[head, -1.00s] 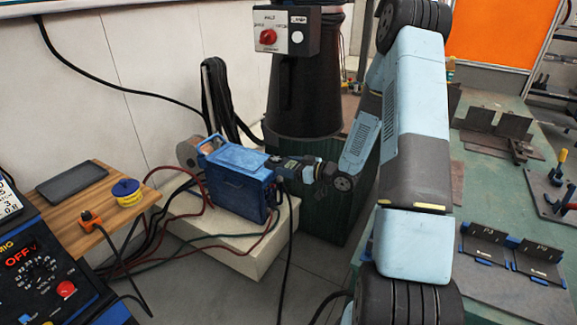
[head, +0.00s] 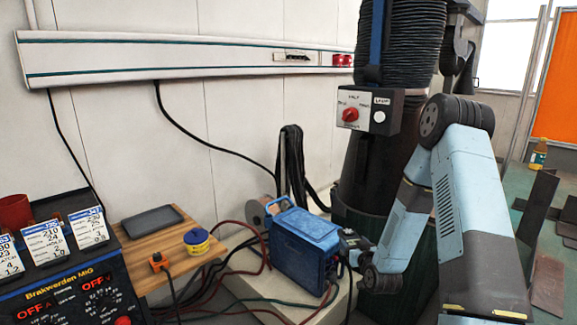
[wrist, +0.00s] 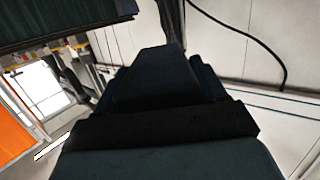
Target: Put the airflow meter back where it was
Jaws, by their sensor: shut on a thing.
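My gripper (head: 354,243) is at the end of my light-blue arm, just right of the blue welding feeder case (head: 300,243). It is small there and partly hidden by my arm. In the wrist view a dark block (wrist: 150,75) fills the middle, in line with the jaws. I take it for the airflow meter, held in the shut jaws; its face and any markings are too dark to read. I cannot tell whether it touches the feeder.
A wooden shelf (head: 150,247) at left carries a dark tray (head: 152,221), an orange clamp (head: 158,263) and a yellow-blue spool (head: 196,240). Cables run across to the feeder's pale plinth (head: 247,262). A black extraction column with a red-switch box (head: 365,110) stands behind the gripper.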

